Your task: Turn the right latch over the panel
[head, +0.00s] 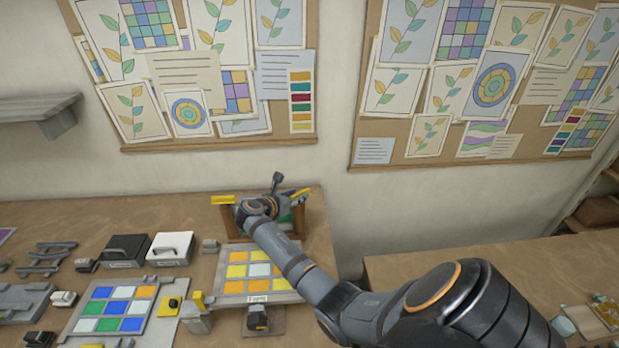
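A small upright frame with wooden posts (231,222) stands at the back of the left table, with a green panel (297,222) partly showing in it. The right latch (301,195) is a yellow bar at the frame's top right, slanting up to the right. The left latch (222,199) is a yellow bar at the top left, lying about level. My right gripper (290,199) is at the frame's top, close beside the right latch. My wrist hides much of the panel and the fingers, so contact and opening cannot be told. My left gripper is out of view.
A tray of yellow, orange and pale tiles (259,271) lies in front of the frame, under my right arm. A blue, green and white tile tray (113,310), a black box (125,251) and a white box (171,249) stand left. A gap separates the second table (480,262).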

